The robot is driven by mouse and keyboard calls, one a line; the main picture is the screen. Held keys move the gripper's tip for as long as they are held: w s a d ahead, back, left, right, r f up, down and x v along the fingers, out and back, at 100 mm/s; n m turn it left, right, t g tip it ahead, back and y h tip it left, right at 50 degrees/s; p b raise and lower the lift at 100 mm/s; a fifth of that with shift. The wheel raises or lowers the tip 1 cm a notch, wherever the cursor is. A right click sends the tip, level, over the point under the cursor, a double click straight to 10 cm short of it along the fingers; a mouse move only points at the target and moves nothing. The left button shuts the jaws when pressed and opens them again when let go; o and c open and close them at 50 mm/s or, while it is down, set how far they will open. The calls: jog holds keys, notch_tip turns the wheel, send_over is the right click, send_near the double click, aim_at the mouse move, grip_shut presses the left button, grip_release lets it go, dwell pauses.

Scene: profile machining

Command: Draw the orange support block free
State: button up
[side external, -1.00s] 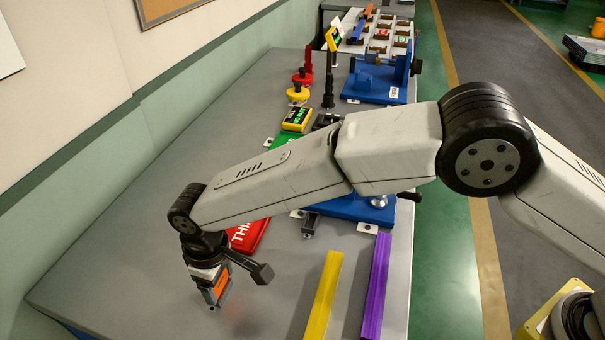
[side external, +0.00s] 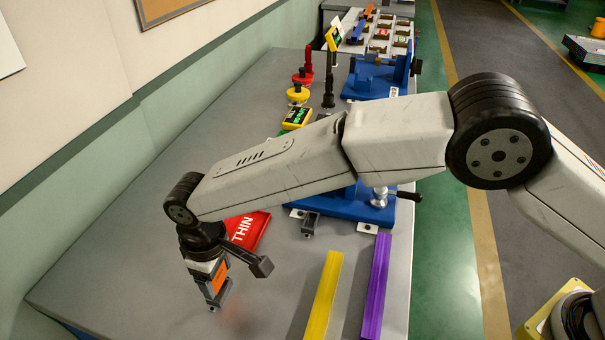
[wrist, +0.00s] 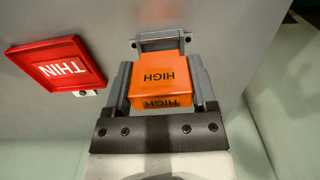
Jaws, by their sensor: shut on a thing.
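The orange support block (wrist: 165,80), marked HIGH, sits between the two fingers of my gripper (wrist: 168,88) in the wrist view. My gripper is shut on it. A grey bracket (wrist: 160,41) stands just beyond the block's far end; I cannot tell whether they touch. In the side view my gripper (side external: 218,290) points down low over the near left of the bench, with an orange side of the block (side external: 221,275) showing between its parts. The block's underside is hidden.
A red THIN tray (wrist: 65,65) lies left of the block in the wrist view. In the side view, yellow (side external: 321,298) and purple (side external: 376,288) bars lie to the right. A blue fixture (side external: 350,205) stands behind them. The bench (side external: 110,270) left of my gripper is clear.

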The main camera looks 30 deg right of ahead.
jog(key=shift+r, duration=0.15)
jog(key=shift+r, duration=1.9)
